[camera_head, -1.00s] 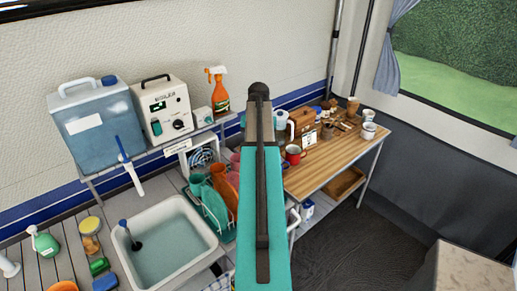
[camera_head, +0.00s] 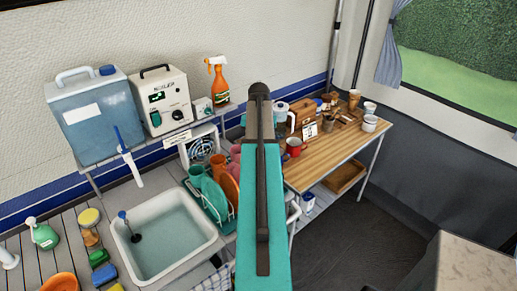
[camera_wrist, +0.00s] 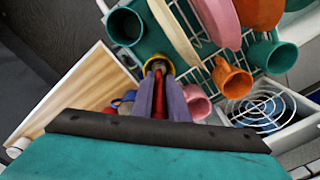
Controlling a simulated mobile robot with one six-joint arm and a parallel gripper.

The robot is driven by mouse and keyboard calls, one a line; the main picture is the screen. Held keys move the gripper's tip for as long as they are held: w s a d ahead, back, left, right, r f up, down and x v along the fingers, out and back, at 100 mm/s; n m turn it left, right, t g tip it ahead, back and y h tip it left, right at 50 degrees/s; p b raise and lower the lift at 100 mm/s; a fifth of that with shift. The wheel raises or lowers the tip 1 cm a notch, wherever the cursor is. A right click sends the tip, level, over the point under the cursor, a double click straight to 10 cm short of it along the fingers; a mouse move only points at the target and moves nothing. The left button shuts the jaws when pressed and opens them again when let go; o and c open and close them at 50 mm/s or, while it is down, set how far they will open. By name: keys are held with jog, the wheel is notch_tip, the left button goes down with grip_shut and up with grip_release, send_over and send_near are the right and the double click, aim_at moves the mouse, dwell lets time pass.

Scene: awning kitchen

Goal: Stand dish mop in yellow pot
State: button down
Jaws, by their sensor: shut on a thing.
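In the wrist view, my gripper (camera_wrist: 160,80) points down past the near edge of the dish rack, its grey-purple fingers closed on a slim red piece, apparently the dish mop's handle (camera_wrist: 158,95). The mop's other end is hidden. A small yellow ring (camera_wrist: 158,60) with a dark middle shows just beyond the fingertips; I cannot tell whether it is the yellow pot's rim or part of the held thing. In the head view, my own arm covers the gripper and what it holds.
A dish rack (camera_wrist: 205,60) holds a green mug (camera_wrist: 124,26), an orange mug (camera_wrist: 232,77) and plates. A pink mug (camera_wrist: 196,101) is close right of my fingers. The sink (camera_head: 205,240) is at left. A wooden table (camera_head: 335,155) with cups stands at right.

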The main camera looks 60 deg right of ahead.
jog(key=c, duration=1.6)
grip_release()
jog(key=shift+c, duration=0.2)
notch_tip(320, 180, up, 14)
jog(key=p, duration=0.3)
jog(key=shift+f, duration=0.1)
